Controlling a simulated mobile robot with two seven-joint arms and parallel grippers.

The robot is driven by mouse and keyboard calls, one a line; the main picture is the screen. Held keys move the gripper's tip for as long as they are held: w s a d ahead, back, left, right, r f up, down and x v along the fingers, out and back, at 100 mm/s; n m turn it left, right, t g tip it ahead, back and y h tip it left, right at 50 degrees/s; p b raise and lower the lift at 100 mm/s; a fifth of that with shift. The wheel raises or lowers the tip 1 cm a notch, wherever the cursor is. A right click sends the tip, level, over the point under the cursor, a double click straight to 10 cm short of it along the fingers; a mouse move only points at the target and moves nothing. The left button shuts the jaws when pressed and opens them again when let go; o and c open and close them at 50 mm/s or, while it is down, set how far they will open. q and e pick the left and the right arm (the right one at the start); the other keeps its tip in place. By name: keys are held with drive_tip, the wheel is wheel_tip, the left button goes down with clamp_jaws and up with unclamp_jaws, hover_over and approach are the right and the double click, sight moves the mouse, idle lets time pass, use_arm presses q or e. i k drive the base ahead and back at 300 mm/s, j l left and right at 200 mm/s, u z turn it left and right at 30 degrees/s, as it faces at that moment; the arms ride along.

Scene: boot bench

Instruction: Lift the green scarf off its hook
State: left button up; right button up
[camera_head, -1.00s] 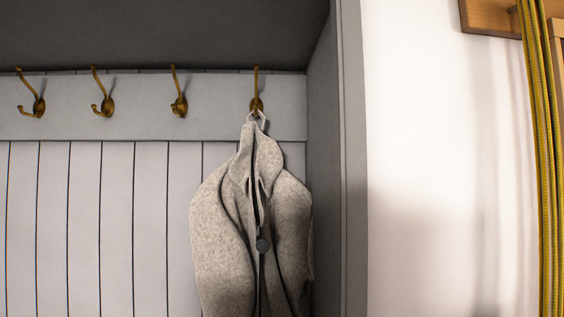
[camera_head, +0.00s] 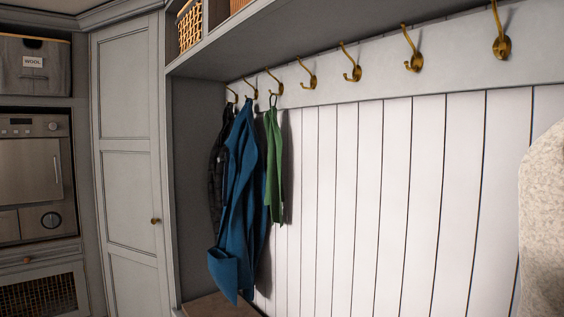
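The green scarf (camera_head: 274,165) hangs by a loop from a brass hook (camera_head: 275,84) near the left end of the hook rail. It hangs straight down against the white panelled wall, just right of a blue coat (camera_head: 240,195). The two are close together, and I cannot tell whether they touch. The scarf's hook is the third from the left end. Neither of my grippers shows in the head view.
A dark garment (camera_head: 217,170) hangs left of the blue coat. Several empty brass hooks (camera_head: 351,72) run right along the rail. A brown bench top (camera_head: 215,306) lies below. A tall grey cupboard (camera_head: 125,180) stands left.

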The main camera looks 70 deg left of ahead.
sight(274, 195)
drive_tip(key=u, duration=2.25)
drive_tip(key=z, duration=0.45)
drive_tip(key=i+j+z, duration=0.15)
drive_tip(key=j+z, duration=0.2)
drive_tip(key=i+j+z, duration=0.1)
drive_tip(key=j+z, duration=0.25)
drive_tip(key=i+j+z, duration=0.1)
drive_tip(key=j+z, duration=0.15)
drive_tip(key=j, duration=0.6)
drive_tip(key=j+z, duration=0.25)
drive_tip(key=j, duration=2.3)
drive_tip(key=i+z, duration=0.05)
